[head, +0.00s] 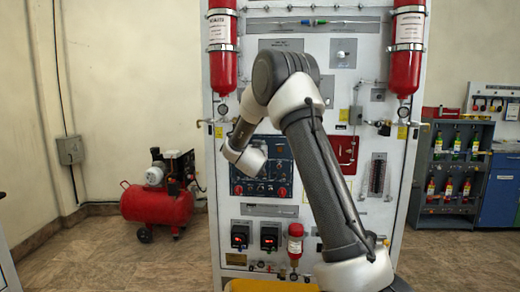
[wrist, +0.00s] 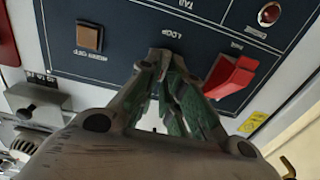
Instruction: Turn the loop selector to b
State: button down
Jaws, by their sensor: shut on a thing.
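In the wrist view, my gripper (wrist: 172,62) is at the dark control panel (wrist: 125,42), its fingertips close together just beside the upside-down LOOP label (wrist: 172,34). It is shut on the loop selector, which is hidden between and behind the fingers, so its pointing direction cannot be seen. In the head view, the dark blue panel (head: 279,150) sits mid-height on the white trainer rack (head: 215,262). My wrist covers its left part, and my gripper cannot be made out there.
In the wrist view, a red switch (wrist: 232,75) is right of the fingers, and a brown square button (wrist: 89,36) is left. Red cylinders (head: 223,55) (head: 406,50) flank the rack top. A red compressor (head: 157,205) stands left, a shelf (head: 457,175) right.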

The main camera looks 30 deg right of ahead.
jog(key=shift+m, duration=0.4)
jog(key=shift+s+d+f+m, duration=0.1)
jog(key=shift+d+m, duration=0.05)
jog(key=shift+m, duration=1.85)
jog(key=shift+s+d+f+m, duration=0.1)
jog(key=shift+d+m, duration=0.05)
jog(key=shift+m, duration=1.85)
jog(key=c, duration=1.6)
grip_release()
jog(key=shift+o, duration=0.2)
jog(key=shift+s, duration=0.1)
jog(key=v, duration=1.1)
jog(key=shift+s+a, duration=0.25)
jog(key=shift+s, duration=0.05)
